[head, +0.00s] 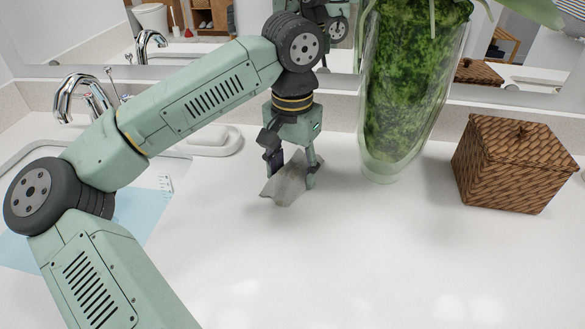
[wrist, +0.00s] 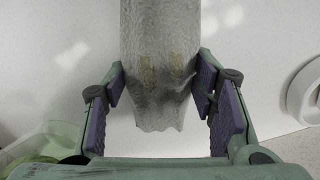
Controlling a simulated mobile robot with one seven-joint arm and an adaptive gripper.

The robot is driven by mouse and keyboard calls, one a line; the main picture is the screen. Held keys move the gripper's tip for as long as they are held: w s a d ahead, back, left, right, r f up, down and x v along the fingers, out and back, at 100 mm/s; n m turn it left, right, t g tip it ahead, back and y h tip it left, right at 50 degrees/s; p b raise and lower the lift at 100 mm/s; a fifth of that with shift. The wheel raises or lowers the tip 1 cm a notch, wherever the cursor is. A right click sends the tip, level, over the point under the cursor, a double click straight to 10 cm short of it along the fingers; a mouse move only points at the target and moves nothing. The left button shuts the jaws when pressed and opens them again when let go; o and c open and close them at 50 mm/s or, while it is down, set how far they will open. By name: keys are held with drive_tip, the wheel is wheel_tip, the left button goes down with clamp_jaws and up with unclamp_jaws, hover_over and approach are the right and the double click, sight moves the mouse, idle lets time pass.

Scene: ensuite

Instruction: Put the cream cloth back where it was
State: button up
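My gripper (head: 292,172) points down with a finger on each side of the cloth. In the wrist view the cloth (wrist: 158,40) runs between the finger pads and is pinched inward and creased where they meet it. My gripper (wrist: 158,88) is shut on it.
A tall glass vase (head: 385,165) with green filling stands close right of my gripper. A wicker basket (head: 510,165) stands further right. A light blue sheet (head: 140,215) lies left, by the sink and chrome faucet (head: 80,90). A white dish (head: 215,142) sits behind. The front counter is clear.

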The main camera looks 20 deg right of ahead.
sight(293, 170)
drive_tip(key=o, duration=0.4)
drive_tip(key=shift+r, duration=0.15)
drive_tip(key=shift+r+p, duration=0.25)
drive_tip(key=shift+p, duration=0.1)
wheel_tip(293, 170, up, 12)
drive_tip(key=shift+f+b, duration=0.15)
drive_tip(key=shift+b, duration=0.3)
drive_tip(key=shift+s+f, duration=0.1)
